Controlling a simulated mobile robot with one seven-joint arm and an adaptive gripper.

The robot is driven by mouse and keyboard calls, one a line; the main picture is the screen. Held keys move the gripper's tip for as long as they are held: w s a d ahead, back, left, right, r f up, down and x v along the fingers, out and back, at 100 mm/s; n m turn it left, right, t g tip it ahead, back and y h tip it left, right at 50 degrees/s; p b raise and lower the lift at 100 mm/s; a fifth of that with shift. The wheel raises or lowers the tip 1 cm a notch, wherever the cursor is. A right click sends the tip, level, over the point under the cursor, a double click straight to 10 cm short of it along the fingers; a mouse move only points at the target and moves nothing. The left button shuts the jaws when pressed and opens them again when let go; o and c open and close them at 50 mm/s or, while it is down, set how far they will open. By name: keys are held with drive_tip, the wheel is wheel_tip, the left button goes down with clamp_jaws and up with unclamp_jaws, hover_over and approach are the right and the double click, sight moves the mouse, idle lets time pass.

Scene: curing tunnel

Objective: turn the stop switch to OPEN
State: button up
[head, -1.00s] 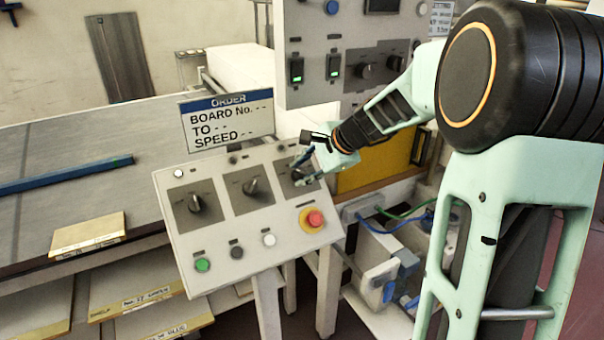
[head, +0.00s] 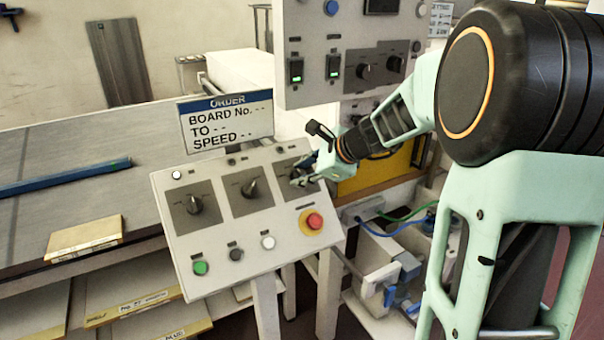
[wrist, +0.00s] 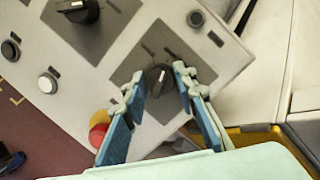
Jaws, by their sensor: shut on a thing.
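The slanted control panel (head: 258,224) carries three black rotary switches in a row on grey plates. The rightmost switch is mostly hidden by my fingers in the head view; its black knob (wrist: 158,77) shows in the wrist view, on its grey plate. Its lettering is too small to read, so I cannot tell its set position or confirm that it is the stop switch. My gripper (head: 303,179) is at this knob. In the wrist view the fingertips (wrist: 160,76) stand either side of it, shut on it.
A red emergency button (head: 314,221) on yellow sits below the rightmost switch, close to my left finger in the wrist view. The middle switch (head: 251,188) and left switch (head: 196,205) are beside it. An order sign (head: 226,122) stands behind the panel.

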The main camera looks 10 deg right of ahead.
drive_tip(key=o, duration=1.2)
drive_tip(key=shift+c, duration=0.2)
drive_tip(key=v, duration=1.2)
